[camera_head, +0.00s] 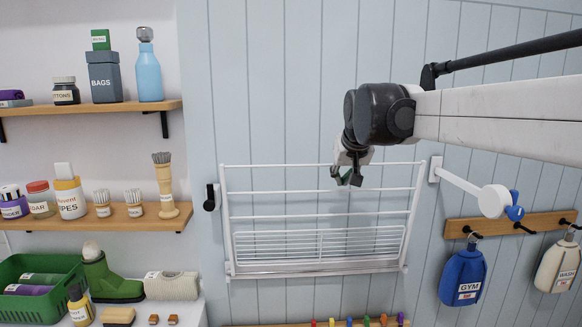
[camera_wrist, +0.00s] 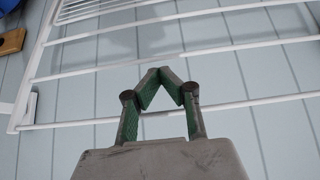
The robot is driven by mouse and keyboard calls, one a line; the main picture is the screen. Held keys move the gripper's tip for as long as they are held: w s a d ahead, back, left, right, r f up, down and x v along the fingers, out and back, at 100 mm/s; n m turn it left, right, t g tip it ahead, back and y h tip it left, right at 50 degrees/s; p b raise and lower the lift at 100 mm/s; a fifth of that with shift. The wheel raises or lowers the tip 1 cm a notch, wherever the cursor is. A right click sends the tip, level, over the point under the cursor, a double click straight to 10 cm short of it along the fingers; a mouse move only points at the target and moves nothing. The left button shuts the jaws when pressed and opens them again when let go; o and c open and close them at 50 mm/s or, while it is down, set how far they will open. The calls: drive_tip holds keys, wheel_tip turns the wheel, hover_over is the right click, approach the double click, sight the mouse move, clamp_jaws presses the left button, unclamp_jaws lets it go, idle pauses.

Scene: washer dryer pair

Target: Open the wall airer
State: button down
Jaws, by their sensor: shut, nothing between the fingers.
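The white wall airer (camera_head: 318,268) is mounted on the blue-grey plank wall, in the middle of the head view. It has a long top bar, several cross bars and a finer rack low down. I cannot tell how far its frame stands off the wall. My gripper (camera_head: 347,180) is in front of the airer's upper right part, just below the top bar. It points down and is shut and empty. In the wrist view, my fingertips (camera_wrist: 160,75) meet in front of the airer's bars (camera_wrist: 100,68). I cannot tell whether they touch a bar.
A dark knob (camera_head: 209,198) is left of the airer. A white wall arm (camera_head: 460,183) with a blue end juts out at the right. Further right, bags hang from a wooden hook rail (camera_head: 547,219). Stocked shelves (camera_head: 90,222) fill the left side.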

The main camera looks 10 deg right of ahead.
drive_tip(key=shift+x, duration=1.45)
drive_tip(key=shift+s, duration=0.1)
